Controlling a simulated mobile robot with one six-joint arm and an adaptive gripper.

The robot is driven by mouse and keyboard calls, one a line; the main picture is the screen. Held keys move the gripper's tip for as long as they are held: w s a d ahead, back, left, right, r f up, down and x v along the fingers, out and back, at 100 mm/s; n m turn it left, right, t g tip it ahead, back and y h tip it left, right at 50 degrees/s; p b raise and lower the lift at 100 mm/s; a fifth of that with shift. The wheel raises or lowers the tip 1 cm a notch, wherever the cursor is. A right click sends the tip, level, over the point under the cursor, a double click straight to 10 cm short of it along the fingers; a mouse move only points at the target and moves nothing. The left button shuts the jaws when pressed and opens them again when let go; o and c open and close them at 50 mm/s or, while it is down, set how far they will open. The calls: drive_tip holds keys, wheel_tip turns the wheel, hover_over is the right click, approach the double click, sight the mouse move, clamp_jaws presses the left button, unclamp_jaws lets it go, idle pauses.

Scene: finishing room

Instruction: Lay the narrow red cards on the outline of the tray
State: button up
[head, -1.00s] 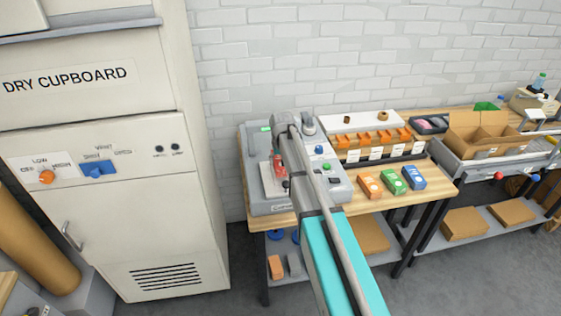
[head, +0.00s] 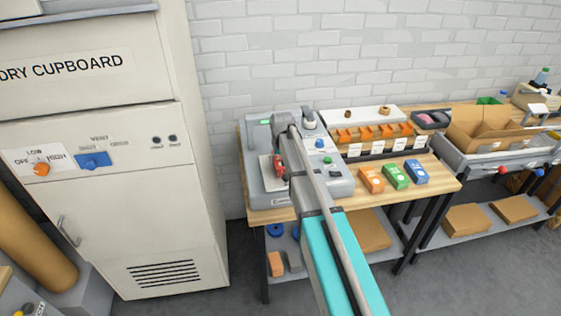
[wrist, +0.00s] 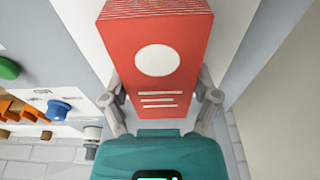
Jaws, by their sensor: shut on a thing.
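A stack of narrow red cards (wrist: 156,95) with a white disc and white lines on its face fills the middle of the wrist view. My gripper (wrist: 160,98) is shut on it, one finger at each long side. In the head view the red cards (head: 279,166) show small beside my arm, over the grey machine (head: 340,186) on the bench. A pale patch (head: 265,168) lies under or beside them on the machine. My arm hides part of this area. I cannot make out the tray's outline, or whether the cards touch the surface.
Orange, green and blue boxes (head: 394,177) stand on the wooden bench right of the machine. Behind them is a rack of orange dividers (head: 375,133). An open cardboard box (head: 485,130) stands further right. The dry cupboard (head: 100,200) is at the left.

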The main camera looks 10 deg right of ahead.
idle(0.3)
drive_tip(key=o, duration=1.1)
drive_tip(key=shift+o, duration=0.2)
drive_tip(key=shift+r+p, duration=0.35)
drive_tip(key=shift+r, duration=0.05)
drive_tip(key=shift+r+p, duration=0.65)
drive_tip(key=shift+p, duration=0.05)
drive_tip(key=shift+r, duration=0.2)
drive_tip(key=shift+r+p, duration=2.9)
drive_tip(key=shift+p, duration=0.15)
drive_tip(key=s+g, duration=0.1)
drive_tip(key=s, duration=2.8)
drive_tip(key=shift+f+g, duration=0.15)
drive_tip(key=shift+g, duration=0.25)
